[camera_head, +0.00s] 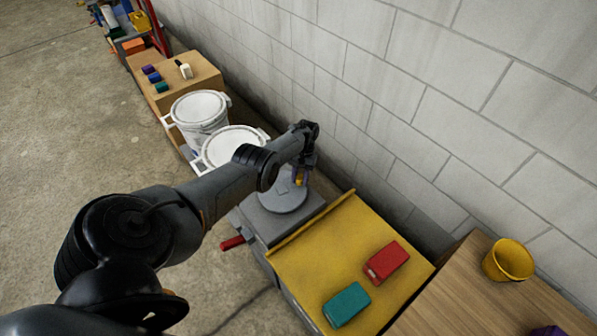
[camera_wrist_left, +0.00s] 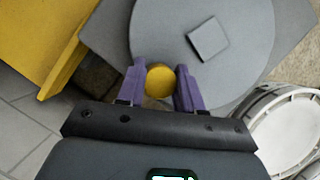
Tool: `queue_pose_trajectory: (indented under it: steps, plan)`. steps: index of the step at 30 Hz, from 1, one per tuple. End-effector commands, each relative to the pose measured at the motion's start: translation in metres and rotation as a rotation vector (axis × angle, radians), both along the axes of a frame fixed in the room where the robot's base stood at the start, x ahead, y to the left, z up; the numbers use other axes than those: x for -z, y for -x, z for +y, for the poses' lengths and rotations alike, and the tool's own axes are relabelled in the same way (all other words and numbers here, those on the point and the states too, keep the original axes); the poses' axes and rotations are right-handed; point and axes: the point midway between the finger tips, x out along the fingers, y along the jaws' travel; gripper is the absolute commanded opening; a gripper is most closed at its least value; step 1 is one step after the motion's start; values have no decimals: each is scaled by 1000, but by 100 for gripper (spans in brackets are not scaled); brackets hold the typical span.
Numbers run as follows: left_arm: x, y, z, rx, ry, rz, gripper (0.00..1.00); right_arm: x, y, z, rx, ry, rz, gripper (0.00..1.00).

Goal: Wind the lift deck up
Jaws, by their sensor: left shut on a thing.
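The lift deck (camera_head: 325,233) is a yellow platform with a raised edge, right of centre in the head view; part of it shows at the upper left of the wrist view (camera_wrist_left: 40,35). Beside it is a grey round wheel (camera_head: 280,200) on a grey housing. In the wrist view the wheel (camera_wrist_left: 165,35) has a square plate and a yellow knob (camera_wrist_left: 160,80) near its rim. My left gripper (camera_head: 300,177) has its purple fingers on either side of this knob, shut on it. My right gripper is not in view.
A red box (camera_head: 387,262) and a teal box (camera_head: 346,304) lie on the deck. A red handle (camera_head: 232,243) sticks out low beside the housing. White lidded buckets (camera_head: 199,108) stand behind the wheel. A block wall runs along the right; a yellow bucket (camera_head: 508,261) stands on a wooden top.

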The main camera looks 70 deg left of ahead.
Motion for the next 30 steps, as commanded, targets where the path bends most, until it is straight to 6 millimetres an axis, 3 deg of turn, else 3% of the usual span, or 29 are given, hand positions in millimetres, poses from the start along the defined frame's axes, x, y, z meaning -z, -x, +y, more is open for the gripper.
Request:
queue_pose_trajectory:
  steps: [13, 30]
  plan:
    - [-5, 6, -33, 430, 1, 2, 0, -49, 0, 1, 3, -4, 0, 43]
    - [-5, 33, -63, 967, 2, 4, 0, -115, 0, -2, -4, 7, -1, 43]
